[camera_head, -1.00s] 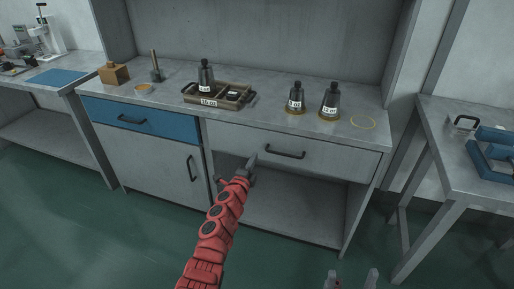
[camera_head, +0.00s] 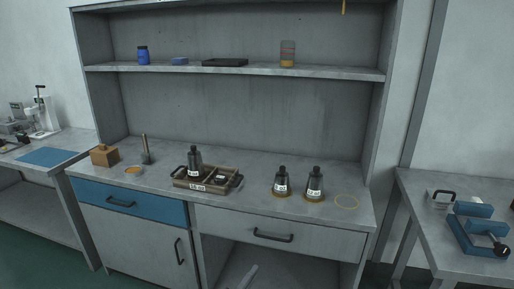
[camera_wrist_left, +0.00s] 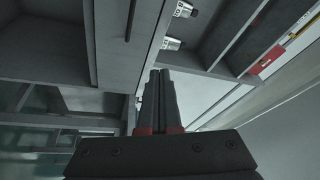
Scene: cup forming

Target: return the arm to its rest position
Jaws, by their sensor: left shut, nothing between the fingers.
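The rest of the left arm is out of the head view. My right gripper is not in view. The wooden tray (camera_head: 206,187) with a dark weight (camera_head: 194,160) stands on the counter. Two more labelled weights (camera_head: 281,181) (camera_head: 315,184) stand to its right on yellow rings.
A drawer handle (camera_head: 272,236) juts out above the open bay. A wooden block (camera_head: 104,155) sits at the counter's left. Side tables flank the cabinet, the right one holding a blue fixture (camera_head: 478,232).

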